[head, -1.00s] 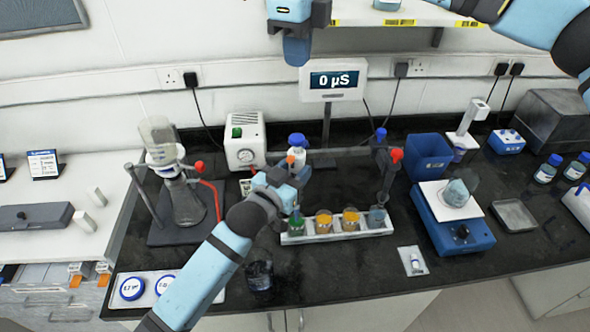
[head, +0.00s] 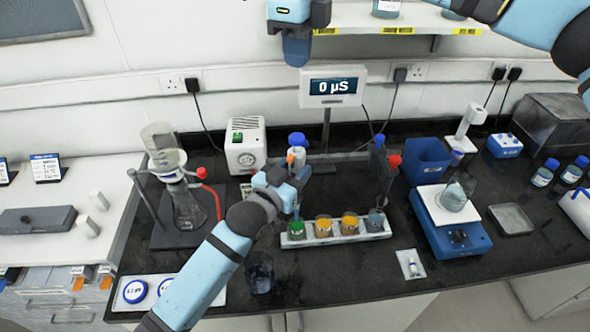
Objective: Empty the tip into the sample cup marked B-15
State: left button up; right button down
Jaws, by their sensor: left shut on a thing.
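My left gripper (head: 292,183) is shut on a pipette with a blue top (head: 297,139) and a white body. The pipette stands roughly upright, and its lower end is above or at the green sample cup (head: 297,228) at the left end of a white rack (head: 335,234). I cannot tell whether the tip is inside that cup. To its right in the rack are two cups with orange contents, (head: 323,224) and (head: 350,221), and a grey-blue cup (head: 375,220). The cup markings are too small to read. My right gripper (head: 297,50) is high at the top, away from the rack; its jaws are unclear.
A meter (head: 332,87) reading 0 µS stands behind the rack. A flask with a funnel (head: 187,200) is at left. A blue stirrer (head: 455,238) with a flask and a blue bin (head: 426,160) are at right. A dark glass container (head: 260,274) stands in front.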

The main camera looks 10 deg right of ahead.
pick_arm(q)
jog(key=shift+r+p, duration=0.75)
jog(key=shift+r, duration=0.55)
dwell(0.4)
